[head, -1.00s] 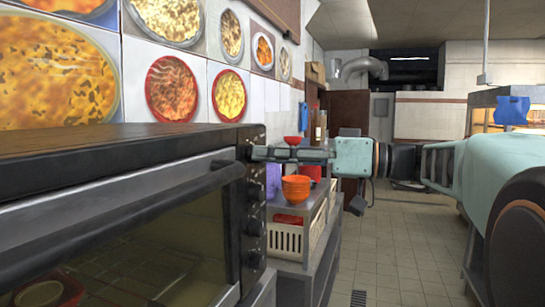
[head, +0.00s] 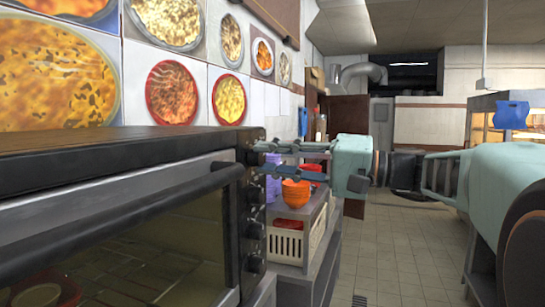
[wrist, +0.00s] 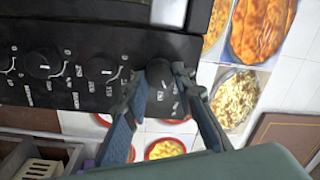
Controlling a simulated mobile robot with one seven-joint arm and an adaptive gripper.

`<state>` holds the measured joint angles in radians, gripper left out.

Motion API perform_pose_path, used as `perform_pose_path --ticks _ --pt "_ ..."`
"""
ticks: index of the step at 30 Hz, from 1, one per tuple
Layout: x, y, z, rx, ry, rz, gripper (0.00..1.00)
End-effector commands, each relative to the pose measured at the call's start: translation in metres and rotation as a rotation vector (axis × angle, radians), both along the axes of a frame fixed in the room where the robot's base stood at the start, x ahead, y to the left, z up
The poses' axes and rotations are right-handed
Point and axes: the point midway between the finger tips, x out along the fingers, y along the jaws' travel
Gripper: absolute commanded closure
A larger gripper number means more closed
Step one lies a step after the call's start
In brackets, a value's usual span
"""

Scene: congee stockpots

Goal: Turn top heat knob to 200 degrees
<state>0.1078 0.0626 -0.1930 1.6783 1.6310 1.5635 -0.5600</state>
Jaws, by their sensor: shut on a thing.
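The toaster oven (head: 120,190) stands at the left in the head view, with a column of black knobs on its front panel. The top heat knob (wrist: 159,73) is the rightmost knob in the wrist view, dark and round. My gripper (wrist: 160,78) has one finger on each side of this knob and is shut on it. In the head view my gripper (head: 260,158) reaches in from the right to the top of the panel, its two fingers one above the other. The knob is mostly hidden there, and its setting cannot be read.
Lower knobs (head: 256,192) line the panel below my gripper; a neighbouring knob (wrist: 100,68) lies close by. The oven door handle (head: 130,215) juts out. Behind is a shelf with orange bowls (head: 296,192) and a cream basket (head: 287,245). The tiled floor (head: 400,260) is open.

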Motion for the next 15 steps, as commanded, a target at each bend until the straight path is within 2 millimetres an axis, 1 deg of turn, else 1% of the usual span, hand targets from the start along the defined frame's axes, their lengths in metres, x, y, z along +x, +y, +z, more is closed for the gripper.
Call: perform_pose_path --ticks 15 --pt "-0.0008 0.0001 0.0017 0.168 0.464 0.0 1.0"
